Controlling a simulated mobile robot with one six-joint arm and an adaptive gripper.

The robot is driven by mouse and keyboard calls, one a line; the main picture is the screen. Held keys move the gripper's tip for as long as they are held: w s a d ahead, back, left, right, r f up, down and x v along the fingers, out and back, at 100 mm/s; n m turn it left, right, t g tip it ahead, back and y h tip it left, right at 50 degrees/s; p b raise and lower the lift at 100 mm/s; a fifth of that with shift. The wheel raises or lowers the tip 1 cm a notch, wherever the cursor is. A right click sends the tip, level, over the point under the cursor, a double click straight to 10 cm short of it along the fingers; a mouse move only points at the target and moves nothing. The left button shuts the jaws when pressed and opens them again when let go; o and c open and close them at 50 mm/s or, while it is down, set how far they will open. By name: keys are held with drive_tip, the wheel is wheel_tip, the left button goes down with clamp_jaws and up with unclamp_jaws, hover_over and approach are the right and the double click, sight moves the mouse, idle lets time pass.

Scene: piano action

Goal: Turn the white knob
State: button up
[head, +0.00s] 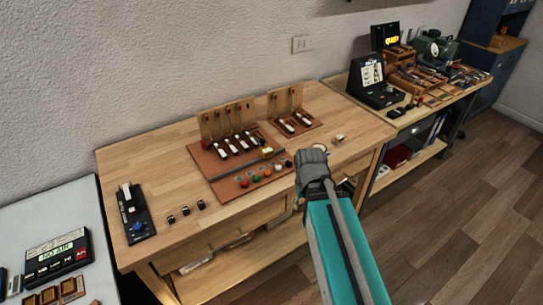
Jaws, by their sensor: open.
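A reddish-brown board (222,190) lies on the wooden bench and carries a row of small coloured knobs (256,178) along its front part. A pale knob (278,168) near the right end of this row looks like the white knob, but it is too small to be sure. My gripper (311,157) is at the end of the teal arm, just right of the row, over the bench's front right area. It is open. I see it from behind, so its fingertips are mostly hidden. It appears apart from the knobs.
Upright wooden panels (228,120) with several white-topped levers stand behind the knobs. A black device (134,213) with a blue knob and several small black parts (186,211) lie at the left. A cluttered second bench (420,115) stands at the right. The bench's left middle (165,175) is clear.

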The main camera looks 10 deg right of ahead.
sight(278, 167)
drive_tip(key=w+a+r+n+p, duration=0.2)
drive_tip(key=w+r+n+p, duration=0.2)
drive_tip(key=w, duration=0.7)
drive_tip(key=w+a+r+n+p, duration=0.3)
drive_tip(key=w+r+n+p, duration=0.1)
drive_tip(key=w, duration=0.8)
drive_tip(key=shift+r+n+p, duration=0.35)
drive_tip(key=shift+r+n, duration=0.1)
drive_tip(key=shift+n, duration=0.05)
drive_tip(key=shift+f, duration=0.1)
wheel_tip(278, 167, down, 14)
drive_tip(key=b, duration=1.4)
drive_tip(key=shift+r, duration=0.2)
drive_tip(key=shift+s, duration=0.1)
clamp_jaws()
